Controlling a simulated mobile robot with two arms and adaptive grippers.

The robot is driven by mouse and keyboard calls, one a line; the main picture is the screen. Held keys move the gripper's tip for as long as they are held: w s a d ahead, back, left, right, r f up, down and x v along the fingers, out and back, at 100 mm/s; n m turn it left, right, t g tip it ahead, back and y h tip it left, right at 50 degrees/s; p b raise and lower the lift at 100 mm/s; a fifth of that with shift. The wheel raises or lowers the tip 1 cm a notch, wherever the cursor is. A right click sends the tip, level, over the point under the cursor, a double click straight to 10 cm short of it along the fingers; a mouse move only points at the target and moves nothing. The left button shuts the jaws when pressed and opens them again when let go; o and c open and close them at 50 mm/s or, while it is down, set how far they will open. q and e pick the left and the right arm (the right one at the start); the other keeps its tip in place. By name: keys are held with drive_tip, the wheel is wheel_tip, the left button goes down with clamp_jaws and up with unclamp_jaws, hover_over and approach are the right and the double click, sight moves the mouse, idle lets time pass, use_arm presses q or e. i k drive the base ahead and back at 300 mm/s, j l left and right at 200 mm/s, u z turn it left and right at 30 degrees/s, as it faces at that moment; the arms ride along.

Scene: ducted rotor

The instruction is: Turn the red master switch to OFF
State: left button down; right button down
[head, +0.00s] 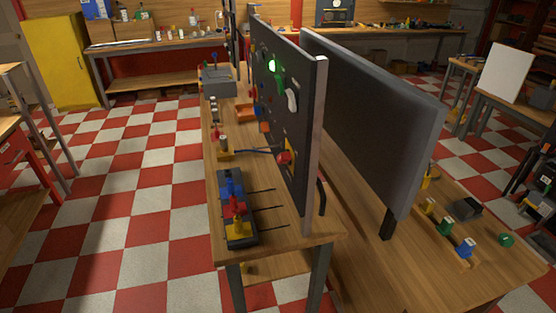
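A dark upright panel (300,130) stands on the wooden bench, seen at a steep angle from its edge. A red knob with some yellow by it (284,157), which looks like the master switch, is low on the panel near its close edge. It is too small and too oblique for its setting to be read. A green lamp (272,66) glows near the top of the panel, with a pale handle (292,97) beside it. Neither of my grippers shows in the head view.
The bench (310,233) holds a dark tray with blue, red and yellow parts (235,210) and a grey box (218,81). A second dark panel (375,115) stands close on the right. Checkered floor (140,190) is open to the left.

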sight(283, 158)
drive_tip(key=z, duration=0.9)
drive_tip(key=i+j+z, duration=0.1)
drive_tip(key=j+z, duration=0.35)
drive_tip(key=j, duration=0.15)
drive_tip(key=j+z, duration=0.45)
drive_tip(key=j, duration=0.15)
drive_tip(key=k+j+z, duration=0.1)
drive_tip(key=j+z, duration=0.35)
drive_tip(key=j, duration=0.15)
